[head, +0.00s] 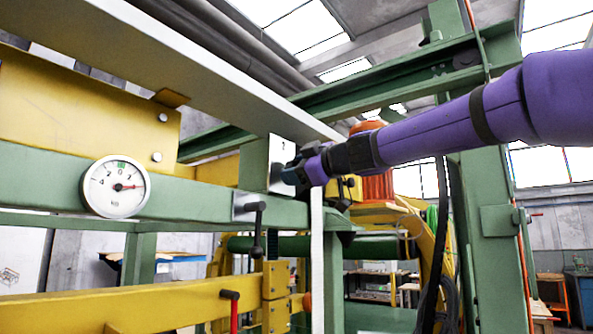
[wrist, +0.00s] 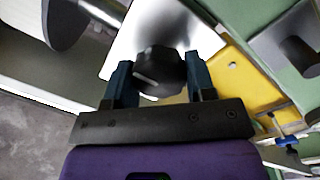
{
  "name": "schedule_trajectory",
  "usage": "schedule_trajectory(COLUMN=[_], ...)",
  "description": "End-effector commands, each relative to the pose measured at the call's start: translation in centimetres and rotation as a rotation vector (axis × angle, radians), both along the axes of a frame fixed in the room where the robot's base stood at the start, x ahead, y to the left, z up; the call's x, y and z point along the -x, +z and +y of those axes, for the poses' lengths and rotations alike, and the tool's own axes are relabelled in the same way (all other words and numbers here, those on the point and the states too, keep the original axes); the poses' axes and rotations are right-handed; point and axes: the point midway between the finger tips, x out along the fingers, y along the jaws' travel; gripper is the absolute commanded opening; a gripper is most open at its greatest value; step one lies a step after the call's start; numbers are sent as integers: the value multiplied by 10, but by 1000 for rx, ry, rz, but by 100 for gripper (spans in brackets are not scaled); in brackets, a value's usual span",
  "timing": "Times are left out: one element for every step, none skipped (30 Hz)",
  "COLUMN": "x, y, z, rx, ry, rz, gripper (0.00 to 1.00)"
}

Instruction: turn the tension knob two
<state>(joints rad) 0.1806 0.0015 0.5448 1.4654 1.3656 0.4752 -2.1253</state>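A dark, faceted tension knob (wrist: 158,68) sits between the two fingers of my gripper (wrist: 160,76) in the wrist view. The fingers lie against it on both sides, with no clear gap. The knob stands in front of a pale metal plate, which also shows in the head view (head: 281,150) with a small dark mark too small to read. In the head view my gripper (head: 297,172) is at this plate, coming from the right, and it hides the knob there.
A round white gauge (head: 115,187) with a red needle is on the green beam (head: 195,198) to the left. A green post (head: 495,215) stands at right.

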Motion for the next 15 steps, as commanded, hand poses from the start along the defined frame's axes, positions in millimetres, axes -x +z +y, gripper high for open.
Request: schedule_trajectory(x=[0,0,0,0,0,0,0,0,0,0,0,0,0,0,0], y=[0,0,0,0,0,0,0,0,0,0,0,0,0,0,0], z=[0,0,0,0,0,0,0,0,0,0,0,0,0,0,0], rx=[0,0,0,0,0,-1,-1,-2,-4,-7,-11,-17,-22,-30,-39], ry=[0,0,0,0,0,0,0,0,0,0,0,0,1,0,1], rz=[0,0,0,0,0,1,1,2,6,10,14,23,30,39,52], gripper=[39,32,26,26,27,27,27,27,27,27,27,27,27,27,27])
